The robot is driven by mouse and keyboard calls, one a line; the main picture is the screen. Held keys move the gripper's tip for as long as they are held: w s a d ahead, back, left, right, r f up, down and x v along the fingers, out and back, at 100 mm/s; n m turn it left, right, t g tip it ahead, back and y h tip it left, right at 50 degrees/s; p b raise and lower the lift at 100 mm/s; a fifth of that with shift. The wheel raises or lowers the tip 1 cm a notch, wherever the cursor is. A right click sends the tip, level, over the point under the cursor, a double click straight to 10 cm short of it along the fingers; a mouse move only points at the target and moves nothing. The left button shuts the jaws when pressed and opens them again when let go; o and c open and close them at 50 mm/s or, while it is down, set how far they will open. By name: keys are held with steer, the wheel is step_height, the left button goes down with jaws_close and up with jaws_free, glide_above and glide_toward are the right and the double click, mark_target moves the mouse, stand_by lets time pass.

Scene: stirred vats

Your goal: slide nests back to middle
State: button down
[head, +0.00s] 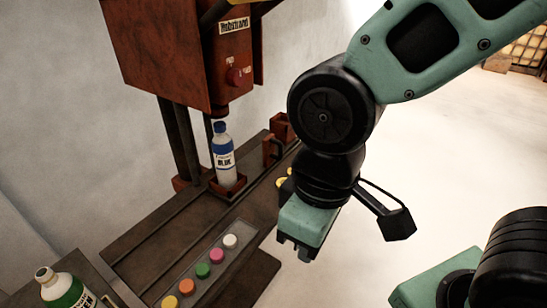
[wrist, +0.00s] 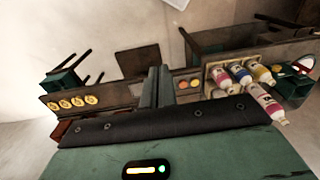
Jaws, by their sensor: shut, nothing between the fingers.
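A small rust-red nest (head: 229,187) stands on the dark bench under the machine, holding an upright white bottle (head: 225,160) with a blue cap and blue label. A second rust-red piece (head: 271,150) with a handle stands to its right, and a rust-red box (head: 283,127) behind that; I cannot tell whether either is a nest. My gripper (head: 294,250) points down, shut and empty, right of the coloured buttons and apart from the nest. In the wrist view its fingers (wrist: 160,82) are together. My arm partly hides the bench's right end.
The rust-red machine head (head: 180,50) hangs over the bench on dark posts. A strip of coloured buttons (head: 202,270) runs along the front. A green-labelled bottle (head: 65,287) stands lower left. Several bottles (wrist: 240,75) sit at right in the wrist view. The floor at right is open.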

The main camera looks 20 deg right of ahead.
steer(key=c, duration=1.8)
jaws_free()
steer(key=shift+f, duration=0.1)
steer(key=o, duration=0.4)
steer(key=w+f+m+t+b, duration=0.1)
steer(key=w+f+t+b, duration=0.1)
steer(key=w+f+b, duration=0.2)
steer(key=w+d+f+t+y+b, duration=0.1)
steer(key=w+f+b, duration=0.3)
steer(key=w, duration=0.6)
steer(key=shift+d+f+m+t, duration=0.3)
steer(key=shift+m+t, duration=0.1)
steer(key=shift+t, duration=0.1)
steer(key=m+t+y+b, duration=0.1)
steer(key=t+y+b, duration=0.5)
steer(key=t+b, duration=1.15)
glide_toward(281, 147)
steer(key=w+a+r+g+b, duration=0.1)
steer(key=w, duration=0.2)
steer(key=w+a+r+g+b, duration=0.1)
steer(key=w+g+b, duration=0.1)
steer(key=w, duration=0.1)
steer(key=w+a+r+g+b, duration=0.1)
steer(key=w+g+b, duration=0.1)
steer(key=w, duration=0.1)
steer(key=shift+w, duration=0.2)
steer(key=shift+c, duration=0.4)
jaws_close()
